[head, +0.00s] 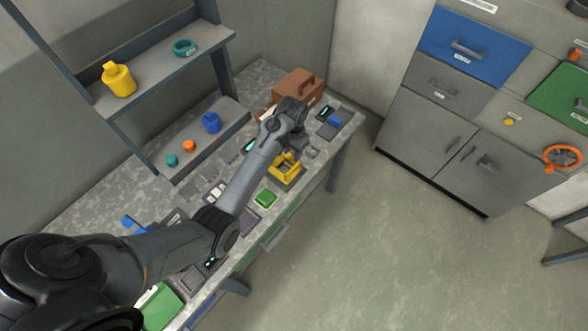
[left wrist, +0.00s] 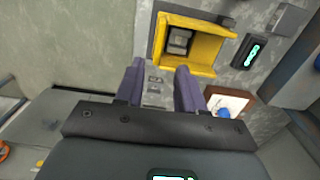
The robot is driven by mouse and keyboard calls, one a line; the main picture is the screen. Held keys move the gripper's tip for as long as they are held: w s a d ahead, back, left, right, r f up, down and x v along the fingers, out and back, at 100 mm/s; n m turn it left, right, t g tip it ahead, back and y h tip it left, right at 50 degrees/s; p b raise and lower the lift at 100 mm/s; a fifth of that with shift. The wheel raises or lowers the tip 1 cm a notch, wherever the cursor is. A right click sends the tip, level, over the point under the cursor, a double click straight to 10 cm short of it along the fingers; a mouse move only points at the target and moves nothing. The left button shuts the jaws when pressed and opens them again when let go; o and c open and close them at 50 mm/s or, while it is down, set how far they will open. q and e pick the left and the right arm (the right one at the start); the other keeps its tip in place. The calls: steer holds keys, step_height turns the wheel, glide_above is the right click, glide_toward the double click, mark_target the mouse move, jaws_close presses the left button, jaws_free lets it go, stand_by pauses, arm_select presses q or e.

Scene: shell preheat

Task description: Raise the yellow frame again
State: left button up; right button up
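The yellow frame (head: 287,169) stands on the grey workbench near its front edge in the head view. In the left wrist view the yellow frame (left wrist: 190,45) lies just beyond the fingertips, with a small grey block inside its opening. My left gripper (head: 298,150) is above and beside the frame in the head view. In the left wrist view the left gripper's two purple fingers (left wrist: 160,80) are apart with nothing between them. Whether a finger touches the frame cannot be told. My right gripper is not in view.
A brown case (head: 298,88) stands at the back of the bench (head: 105,207). A green block (head: 265,198) lies near the frame, and a blue piece (head: 335,120) lies to the right. Shelves rise behind the bench.

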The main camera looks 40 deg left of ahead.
mark_target(294, 167)
arm_select(q)
steer(key=f, duration=0.6)
steer(key=w+f, duration=0.1)
steer(key=f, duration=0.2)
steer(key=shift+f+b, duration=0.4)
jaws_close()
